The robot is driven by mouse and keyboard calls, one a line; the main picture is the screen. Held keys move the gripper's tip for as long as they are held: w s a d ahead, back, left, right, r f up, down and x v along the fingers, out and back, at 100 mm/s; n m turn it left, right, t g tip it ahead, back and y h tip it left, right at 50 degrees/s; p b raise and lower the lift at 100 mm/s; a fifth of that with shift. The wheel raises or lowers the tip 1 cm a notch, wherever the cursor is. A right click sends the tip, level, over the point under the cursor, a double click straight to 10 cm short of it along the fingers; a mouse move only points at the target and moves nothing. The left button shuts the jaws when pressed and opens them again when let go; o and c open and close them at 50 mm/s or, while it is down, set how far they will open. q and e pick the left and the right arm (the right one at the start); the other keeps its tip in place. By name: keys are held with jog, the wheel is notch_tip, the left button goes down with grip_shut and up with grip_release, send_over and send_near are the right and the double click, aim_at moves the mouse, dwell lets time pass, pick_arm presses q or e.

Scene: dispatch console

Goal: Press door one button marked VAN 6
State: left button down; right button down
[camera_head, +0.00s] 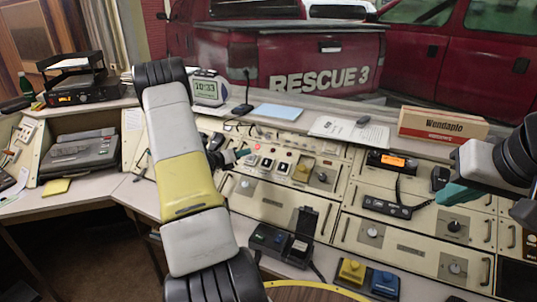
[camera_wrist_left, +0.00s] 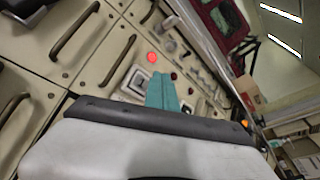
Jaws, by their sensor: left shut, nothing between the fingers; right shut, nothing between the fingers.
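The cream console panel (camera_head: 330,160) carries a row of small square switches (camera_head: 267,162) with pale surrounds; their labels are too small to read, so I cannot tell which is VAN 6. In the left wrist view the shut teal fingers (camera_wrist_left: 163,92) point at the panel beside a pale-framed switch (camera_wrist_left: 137,82) and a lit red lamp (camera_wrist_left: 152,57). I cannot tell whether they touch. My right gripper (camera_head: 452,194) is shut and empty over the console's right side.
A clock (camera_head: 207,90), a desk microphone (camera_head: 243,95) and a Wendaplo box (camera_head: 442,124) stand on the upper ledge. A radio with an orange display (camera_head: 391,161) and a handset (camera_head: 387,207) sit at right. Yellow and blue button boxes (camera_head: 352,270) lie in front.

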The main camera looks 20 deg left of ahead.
pick_arm(q)
jog(key=shift+s+r, duration=0.4)
jog(key=shift+r, duration=0.25)
jog(key=shift+s+r, duration=0.4)
jog(key=shift+r, duration=0.2)
jog(key=s+d+r+m+g+h, duration=0.2)
jog(key=s+d+r+m+g, duration=0.15)
jog(key=d+r+m, duration=0.35)
jog(key=s+d+r+m+g+h, duration=0.1)
jog(key=s+d+r+m+g, duration=0.2)
jog(key=d+m, duration=0.5)
jog(key=s+d+r+m+g+h, duration=0.2)
jog(key=s+d+r+m, duration=0.3)
jog(key=d, duration=0.5)
jog(key=s+d+r+m+g+y, duration=0.1)
jog(key=s+d+r+m, duration=0.1)
jog(key=s+d+m, duration=0.3)
jog(key=s+d+r+m+g+y, duration=0.1)
jog(key=s+r+m+y, duration=0.15)
jog(key=s, duration=0.35)
jog(key=s+a+m+t+y, duration=0.2)
jog(key=s+a+m+y, duration=0.1)
jog(key=s+m, duration=0.8)
jog(key=shift+r+m+y, duration=0.45)
jog(key=shift+m+y, duration=0.1)
jog(key=shift+m, duration=0.3)
